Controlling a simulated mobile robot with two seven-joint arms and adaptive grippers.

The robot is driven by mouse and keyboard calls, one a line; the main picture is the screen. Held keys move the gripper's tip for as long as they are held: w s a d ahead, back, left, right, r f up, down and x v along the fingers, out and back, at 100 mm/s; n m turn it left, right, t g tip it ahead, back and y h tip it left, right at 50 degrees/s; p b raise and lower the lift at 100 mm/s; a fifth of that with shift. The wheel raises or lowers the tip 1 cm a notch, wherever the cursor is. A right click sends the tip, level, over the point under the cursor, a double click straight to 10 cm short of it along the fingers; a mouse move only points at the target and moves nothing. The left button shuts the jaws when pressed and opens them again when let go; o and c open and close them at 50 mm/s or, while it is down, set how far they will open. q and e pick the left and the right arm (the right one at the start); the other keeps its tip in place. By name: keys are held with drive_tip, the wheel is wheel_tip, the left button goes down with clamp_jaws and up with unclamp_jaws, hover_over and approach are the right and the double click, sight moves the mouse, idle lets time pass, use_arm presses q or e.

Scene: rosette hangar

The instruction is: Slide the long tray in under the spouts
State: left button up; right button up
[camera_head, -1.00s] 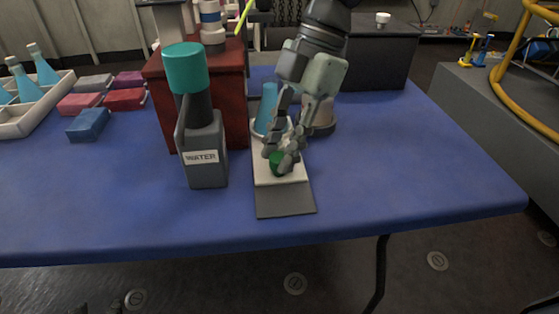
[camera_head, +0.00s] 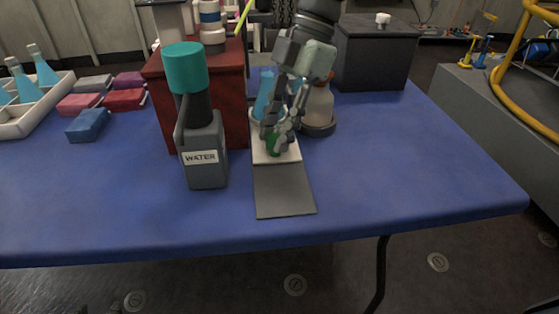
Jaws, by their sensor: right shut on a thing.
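The long tray (camera_head: 263,157) is a narrow white slab with a green knob (camera_head: 272,148) at its front end. It lies on a dark grey strip (camera_head: 283,192) on the blue table, with the front part of the strip bare. My right gripper (camera_head: 274,142) reaches down from the top and is shut on the green knob. Behind it stand a blue bottle (camera_head: 264,90) and a pale bottle (camera_head: 319,103) in a dark round base. The tray's far end and the spouts are hidden by my gripper and arm. My left gripper is not in view.
A grey water jug (camera_head: 204,170) with a teal cap stands close left of the strip, before a red cabinet (camera_head: 168,105). A dark box (camera_head: 375,60) is at the back right. Coloured blocks and a white bottle crate (camera_head: 40,119) are at left. The table's right side is clear.

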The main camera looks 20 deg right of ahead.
drive_tip(key=shift+w+d, duration=0.25)
drive_tip(key=shift+w, duration=0.55)
drive_tip(key=shift+w+d, duration=0.2)
drive_tip(key=shift+w, duration=0.6)
drive_tip(key=o, duration=0.9)
drive_tip(key=shift+c, duration=0.2)
drive_tip(key=shift+r, duration=0.1)
wheel_tip(320, 180, up, 7)
drive_tip(key=p, duration=0.4)
